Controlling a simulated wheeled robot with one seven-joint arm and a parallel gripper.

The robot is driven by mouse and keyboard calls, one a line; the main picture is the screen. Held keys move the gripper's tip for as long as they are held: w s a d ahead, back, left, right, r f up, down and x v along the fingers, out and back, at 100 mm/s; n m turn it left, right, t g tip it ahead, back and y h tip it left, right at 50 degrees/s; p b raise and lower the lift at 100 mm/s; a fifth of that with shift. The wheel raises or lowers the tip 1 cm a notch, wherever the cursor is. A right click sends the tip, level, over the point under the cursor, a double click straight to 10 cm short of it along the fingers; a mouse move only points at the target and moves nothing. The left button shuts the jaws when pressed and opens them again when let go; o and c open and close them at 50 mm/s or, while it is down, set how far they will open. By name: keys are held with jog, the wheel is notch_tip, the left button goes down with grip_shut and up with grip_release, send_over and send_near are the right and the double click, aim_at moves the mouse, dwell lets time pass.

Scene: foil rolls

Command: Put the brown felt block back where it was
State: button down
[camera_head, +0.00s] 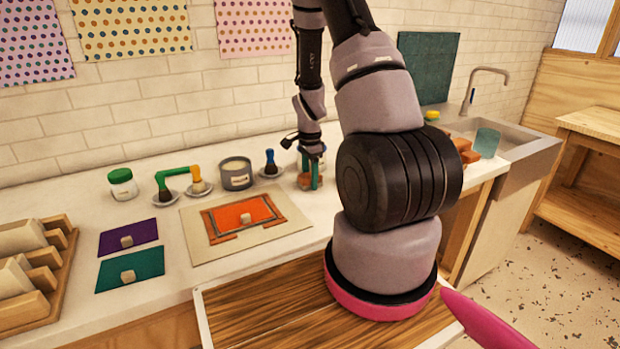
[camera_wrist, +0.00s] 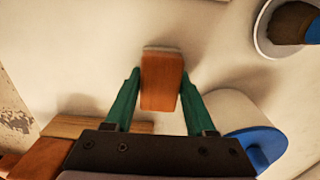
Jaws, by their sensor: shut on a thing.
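The brown felt block (camera_wrist: 161,82) is a small orange-brown block with a pale grey strip along its far end. It is between the green fingers of my gripper (camera_wrist: 160,78) in the wrist view, and they are shut on it. In the head view my gripper (camera_head: 312,178) is low over the back of the white counter, right of the orange printed sheet, with the block (camera_head: 304,181) partly hidden at its fingers. I cannot tell whether the block touches the counter.
A white jar with a blue lid (camera_wrist: 255,130) stands close to the right finger. Brown wooden pieces (camera_wrist: 50,152) lie at lower left in the wrist view.

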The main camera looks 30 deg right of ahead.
jog(key=shift+c, duration=1.2)
grip_release()
jog(key=shift+f, duration=0.1)
jog(key=s+a+r+n+t+y, duration=0.1)
jog(key=s+a+r+n+t, duration=0.15)
jog(key=r, duration=1.15)
jog(key=s+a+r+n+t, duration=0.1)
jog(key=s+a+r+n, duration=0.25)
jog(key=r, duration=1.05)
jog(key=s+a+r+n+t, duration=0.2)
jog(key=s+a+r+n, duration=0.1)
jog(key=s+r, duration=0.3)
jog(key=s+a+r+n+t+y, duration=0.1)
jog(key=s+a+r+n, duration=0.3)
jog(key=s, duration=0.3)
jog(key=shift+s+a+r+n+t, duration=0.2)
jog(key=shift+s+r+n+t, duration=0.15)
jog(key=shift+r, duration=0.5)
